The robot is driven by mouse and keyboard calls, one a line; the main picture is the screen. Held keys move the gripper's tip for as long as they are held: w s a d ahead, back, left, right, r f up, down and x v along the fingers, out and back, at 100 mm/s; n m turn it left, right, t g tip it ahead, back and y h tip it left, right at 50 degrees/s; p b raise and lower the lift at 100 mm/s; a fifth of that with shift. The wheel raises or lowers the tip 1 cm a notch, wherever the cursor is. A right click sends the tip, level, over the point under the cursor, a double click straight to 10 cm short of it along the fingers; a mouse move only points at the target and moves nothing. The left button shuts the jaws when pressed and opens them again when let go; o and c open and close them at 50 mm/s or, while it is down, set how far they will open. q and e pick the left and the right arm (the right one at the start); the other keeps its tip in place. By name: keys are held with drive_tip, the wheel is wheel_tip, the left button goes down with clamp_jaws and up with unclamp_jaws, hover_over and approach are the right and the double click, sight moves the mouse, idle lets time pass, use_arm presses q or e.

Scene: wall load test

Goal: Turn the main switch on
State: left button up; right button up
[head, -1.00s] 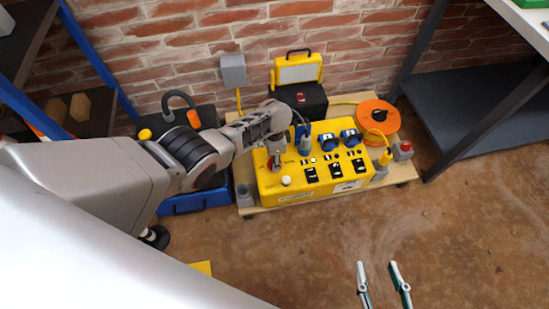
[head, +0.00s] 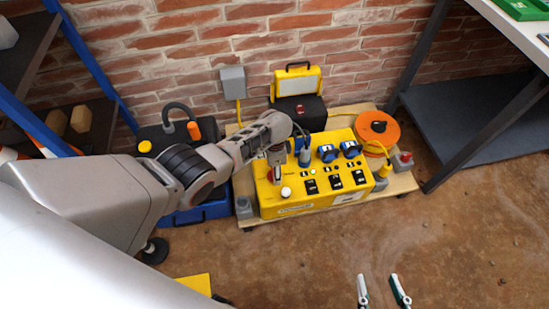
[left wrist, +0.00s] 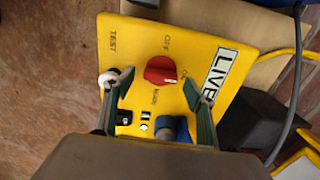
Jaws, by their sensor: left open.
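The main switch is a red knob (left wrist: 161,70) on the yellow switch box (head: 322,199), between the printed words OFF and MAIN. A white mark shows at its lower right end in the left wrist view. My left gripper (left wrist: 158,86) is open, with one finger on each side of the knob; I cannot tell whether they touch it. In the head view my left gripper (head: 275,166) hangs over the left end of the box and partly hides the red knob. My right gripper (head: 379,280) is open and empty over the floor at the bottom.
The box carries a white button (head: 286,191), blue sockets (head: 327,153) and black switches (head: 335,182). The box stands on a wooden board (head: 399,185). An orange cable reel (head: 377,128) and a yellow lamp (head: 297,80) stand behind.

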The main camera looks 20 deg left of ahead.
use_arm(q)
wheel_tip(320, 180, up, 11)
idle(0.7)
drive_tip(key=shift+r, duration=0.15)
